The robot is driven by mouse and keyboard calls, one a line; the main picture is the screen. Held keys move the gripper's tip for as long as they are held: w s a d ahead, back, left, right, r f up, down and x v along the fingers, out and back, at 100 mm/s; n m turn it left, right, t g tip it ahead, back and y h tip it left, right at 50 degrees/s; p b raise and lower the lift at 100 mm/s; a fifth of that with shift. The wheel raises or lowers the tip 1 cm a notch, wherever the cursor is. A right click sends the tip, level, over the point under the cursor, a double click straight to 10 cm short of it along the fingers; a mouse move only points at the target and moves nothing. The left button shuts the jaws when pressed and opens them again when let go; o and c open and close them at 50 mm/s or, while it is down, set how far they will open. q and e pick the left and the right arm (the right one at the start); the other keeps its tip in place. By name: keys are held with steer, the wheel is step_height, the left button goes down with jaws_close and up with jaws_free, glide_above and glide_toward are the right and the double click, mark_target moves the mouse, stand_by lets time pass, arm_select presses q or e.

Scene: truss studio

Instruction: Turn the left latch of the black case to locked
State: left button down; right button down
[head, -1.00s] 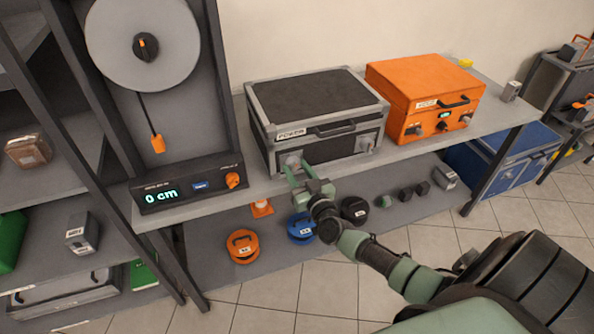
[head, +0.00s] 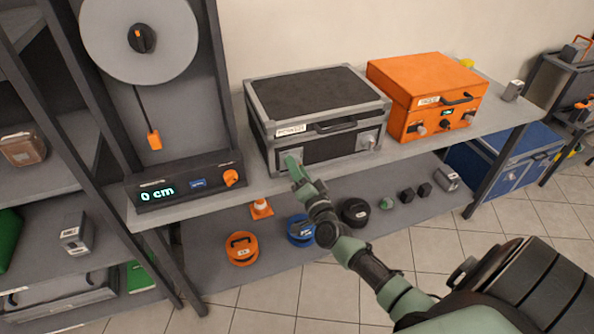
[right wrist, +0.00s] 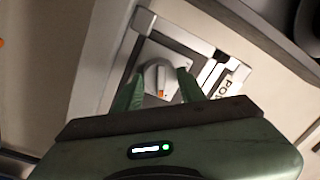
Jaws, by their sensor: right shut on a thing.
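The black case (head: 330,92) with grey edges stands closed on the shelf, with a handle and a label on its front. Its left latch is mostly hidden behind my right gripper (head: 294,166) in the head view. In the right wrist view the latch shows as a grey knob (right wrist: 158,76) with an orange mark at its lower end, on a pale plate. The fingers of my right gripper (right wrist: 159,84) are on either side of this knob, shut on it. The right latch (head: 367,141) is at the right of the case front. My left gripper is not in view.
An orange case (head: 425,80) stands to the right on the same shelf (head: 240,195). A dial unit with a display (head: 158,193) reading 0 cm stands to the left.

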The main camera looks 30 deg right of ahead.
steer(key=m+b, duration=0.1)
steer(key=m, duration=0.4)
steer(key=shift+f, duration=0.1)
steer(key=shift+h, duration=0.3)
steer(key=c, duration=0.8)
jaws_free()
steer(key=shift+c, duration=0.2)
steer(key=v, duration=0.7)
steer(key=shift+s+b, duration=0.35)
steer(key=shift+s, duration=0.05)
steer(key=shift+a+f, duration=0.1)
